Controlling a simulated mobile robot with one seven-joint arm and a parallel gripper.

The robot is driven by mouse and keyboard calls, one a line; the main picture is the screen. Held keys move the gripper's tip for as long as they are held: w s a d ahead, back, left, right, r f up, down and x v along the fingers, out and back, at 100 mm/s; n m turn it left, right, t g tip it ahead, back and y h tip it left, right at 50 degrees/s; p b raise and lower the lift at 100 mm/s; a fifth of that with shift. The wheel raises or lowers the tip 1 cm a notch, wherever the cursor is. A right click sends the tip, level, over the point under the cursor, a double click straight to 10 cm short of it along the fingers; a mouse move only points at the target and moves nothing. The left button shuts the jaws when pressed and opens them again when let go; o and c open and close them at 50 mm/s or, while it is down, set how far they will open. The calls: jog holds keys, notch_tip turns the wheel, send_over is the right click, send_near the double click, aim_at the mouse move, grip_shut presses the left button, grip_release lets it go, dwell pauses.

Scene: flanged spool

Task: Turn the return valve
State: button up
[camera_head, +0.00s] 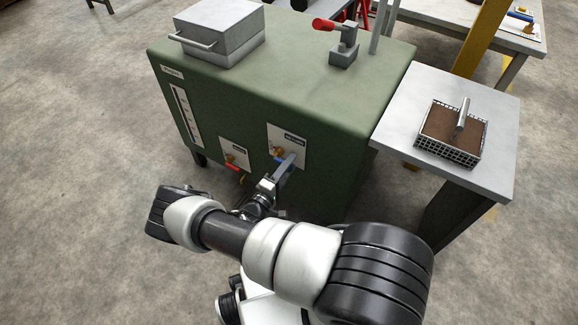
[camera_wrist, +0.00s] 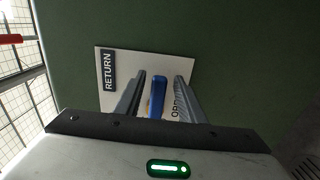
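The return valve has a blue handle (camera_wrist: 157,97) in front of a white plate (camera_wrist: 113,92) labelled RETURN, on the side of the green tank (camera_head: 337,130). In the wrist view my gripper (camera_wrist: 160,78) has its two grey fingers on either side of the blue handle, with a gap showing at each side. The gripper is open around the handle and does not appear to grip it. Part of the lower lettering on the plate is hidden by a finger. In the head view my gripper (camera_head: 284,172) reaches the right-hand plate (camera_head: 291,138) and partly covers the valve.
A second valve with a red handle (camera_head: 231,158) sits close by on the left. A gauge strip (camera_head: 185,115) is further left. A metal box (camera_head: 221,30) and a red-handled clamp (camera_head: 343,50) are on top. A side table (camera_head: 400,140) with a wire basket (camera_head: 480,152) stands right.

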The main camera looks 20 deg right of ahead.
jog(key=p+v, duration=0.2)
jog(key=v, duration=1.5)
jog(key=shift+s, duration=0.25)
